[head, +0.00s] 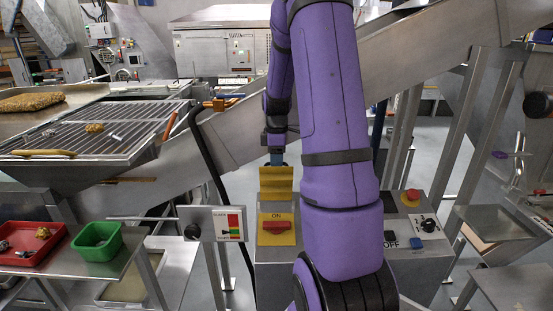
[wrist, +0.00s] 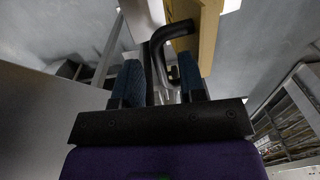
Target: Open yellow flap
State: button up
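The yellow flap (head: 276,180) stands raised above the yellow switch plate (head: 290,238) in the head view. The red switch (head: 276,227) under the ON label is uncovered. My gripper (head: 277,158) is at the flap's top edge, pointing down. In the wrist view the flap (wrist: 207,38) shows as a tan-yellow panel at upper right, with a curved black handle (wrist: 157,52). The handle reaches between the blue fingers of my gripper (wrist: 158,85). The fingers are apart, with a gap visible around the handle. Whether either finger touches the handle is unclear.
A dial panel (head: 212,223) stands left of the switch plate. To the right are a red emergency button (head: 411,196), a black knob (head: 429,226) and a blue button (head: 416,245). A sloped metal conveyor (head: 410,55) runs behind my arm. Red (head: 30,240) and green (head: 97,245) trays sit left.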

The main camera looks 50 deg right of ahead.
grip_shut()
jog(key=shift+d, duration=0.1)
jog(key=shift+w+d+f, duration=0.25)
jog(key=shift+w+d, duration=0.8)
jog(key=shift+d, duration=0.1)
grip_release()
jog(key=shift+w+d+f, duration=0.1)
jog(key=shift+d, duration=0.05)
